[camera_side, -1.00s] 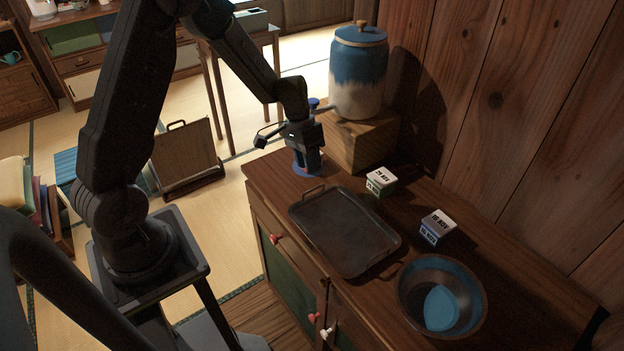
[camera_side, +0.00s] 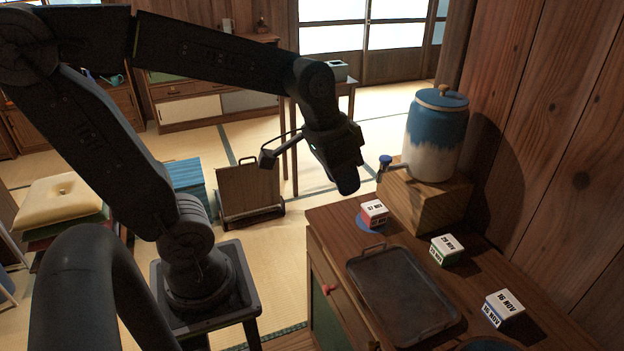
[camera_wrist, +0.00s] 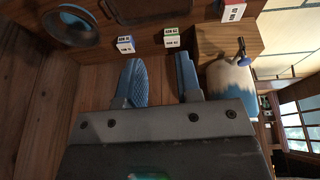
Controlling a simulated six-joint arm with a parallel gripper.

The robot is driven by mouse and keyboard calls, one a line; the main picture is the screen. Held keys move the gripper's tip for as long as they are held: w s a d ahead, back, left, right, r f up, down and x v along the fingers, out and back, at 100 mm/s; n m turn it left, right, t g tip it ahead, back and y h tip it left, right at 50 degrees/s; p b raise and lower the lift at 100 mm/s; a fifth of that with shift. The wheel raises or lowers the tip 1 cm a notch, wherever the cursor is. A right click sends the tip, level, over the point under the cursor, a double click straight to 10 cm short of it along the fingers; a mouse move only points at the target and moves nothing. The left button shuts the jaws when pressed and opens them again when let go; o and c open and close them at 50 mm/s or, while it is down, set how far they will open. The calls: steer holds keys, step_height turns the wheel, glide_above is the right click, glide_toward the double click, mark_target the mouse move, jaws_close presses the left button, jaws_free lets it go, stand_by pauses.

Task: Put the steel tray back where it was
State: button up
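The steel tray (camera_side: 400,300) lies flat on the wooden cabinet top, dark grey with raised handles at its ends. Its near part is close to the bottom of the side view; part of it shows at the top of the wrist view (camera_wrist: 150,10). My gripper (camera_side: 347,186) hangs in the air beyond the tray's far end, near the cabinet's far left corner. In the wrist view its two blue fingers (camera_wrist: 160,64) are apart with nothing between them. It does not touch the tray.
A green-labelled block (camera_side: 447,250) and a blue-labelled block (camera_side: 504,308) stand right of the tray. A blue-and-white jar (camera_side: 435,140) with a tap stands on a wooden box (camera_side: 430,197). A bowl (camera_wrist: 68,28) shows in the wrist view.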

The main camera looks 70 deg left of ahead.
steer(key=s+d+r+t, duration=0.1)
steer(key=s, duration=0.5)
steer(key=shift+d+r+t+y, duration=0.15)
steer(key=shift+r+t+y, duration=0.15)
steer(key=shift+t, duration=0.1)
steer(key=shift+s, duration=0.1)
stand_by(0.7)
